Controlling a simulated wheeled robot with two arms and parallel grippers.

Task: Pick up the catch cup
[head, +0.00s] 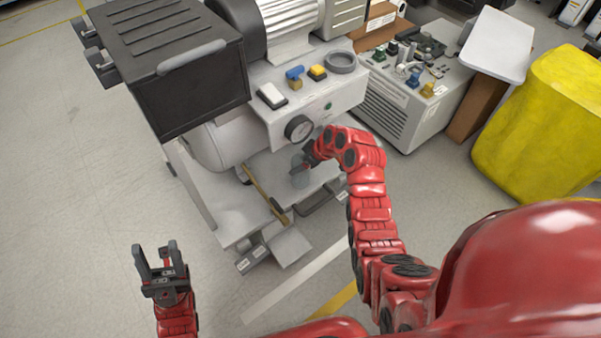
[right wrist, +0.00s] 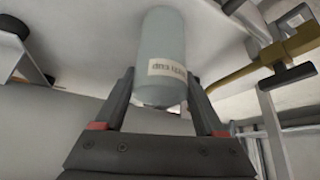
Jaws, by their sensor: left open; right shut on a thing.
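The catch cup (right wrist: 164,50) is a pale grey-green cylinder with a white printed label, seen in the right wrist view between my right gripper's fingers (right wrist: 164,100). In the head view the cup (head: 299,172) shows beneath the compressor's front panel, above the lower shelf. My right gripper (head: 303,166) is shut on it. I cannot tell whether the cup touches the shelf. My left gripper (head: 155,250) is open and empty over the floor at the lower left.
The compressor (head: 215,150) has a round gauge (head: 299,128) above the cup. A brass-coloured bar (head: 264,193) with a black handle runs left of it; it shows in the wrist view (right wrist: 290,45). A second unit (head: 405,115) and a yellow bin (head: 545,125) stand right. Floor at left is clear.

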